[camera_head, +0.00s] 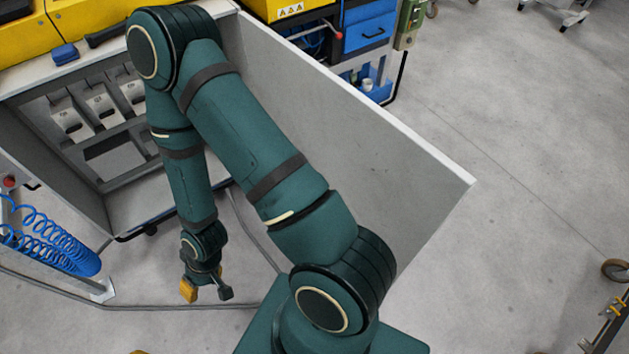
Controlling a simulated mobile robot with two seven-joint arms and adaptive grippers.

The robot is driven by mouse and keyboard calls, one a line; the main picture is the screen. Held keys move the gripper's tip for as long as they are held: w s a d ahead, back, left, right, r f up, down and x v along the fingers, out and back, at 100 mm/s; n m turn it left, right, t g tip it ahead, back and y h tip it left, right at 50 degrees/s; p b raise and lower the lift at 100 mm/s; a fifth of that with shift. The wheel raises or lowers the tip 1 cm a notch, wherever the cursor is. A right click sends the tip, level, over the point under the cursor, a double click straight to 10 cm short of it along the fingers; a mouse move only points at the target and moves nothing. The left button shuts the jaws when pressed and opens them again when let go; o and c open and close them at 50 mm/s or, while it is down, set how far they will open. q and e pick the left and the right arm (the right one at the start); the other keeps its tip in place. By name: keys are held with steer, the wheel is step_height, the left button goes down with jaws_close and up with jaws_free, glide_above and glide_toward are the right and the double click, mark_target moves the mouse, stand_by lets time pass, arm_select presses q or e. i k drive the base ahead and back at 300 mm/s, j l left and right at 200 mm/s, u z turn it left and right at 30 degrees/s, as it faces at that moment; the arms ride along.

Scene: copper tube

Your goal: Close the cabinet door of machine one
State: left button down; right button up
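The cabinet door (345,125) is a large pale grey panel with a white top edge. It stands wide open, hinged near the right side of the cabinet and reaching out toward the right of the view. The open cabinet (120,205) under the machine shows several metal holders inside.
A blue coiled hose (50,245) hangs at the left. Yellow machine housings (85,15) stand at the top left. A blue drawer unit (370,30) is behind the door. A wheeled frame (610,320) is at the lower right.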

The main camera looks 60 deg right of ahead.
mark_target(395, 185)
steer(key=k+l+u, duration=0.1)
steer(key=u, duration=0.3)
steer(key=k+u, duration=0.35)
steer(key=k+j+u, duration=0.1)
steer(key=u, duration=0.3)
steer(key=k+u, duration=0.9)
steer(key=k+j+u, duration=0.1)
steer(key=k+u, duration=0.3)
steer(key=k, duration=0.55)
steer(key=k+z, duration=0.35)
steer(key=k+l+z, duration=0.15)
steer(key=z, duration=1.75)
steer(key=j+z, duration=0.2)
steer(key=z, duration=0.3)
steer(key=j+z, duration=0.15)
steer(key=z, duration=0.35)
steer(key=k, duration=0.05)
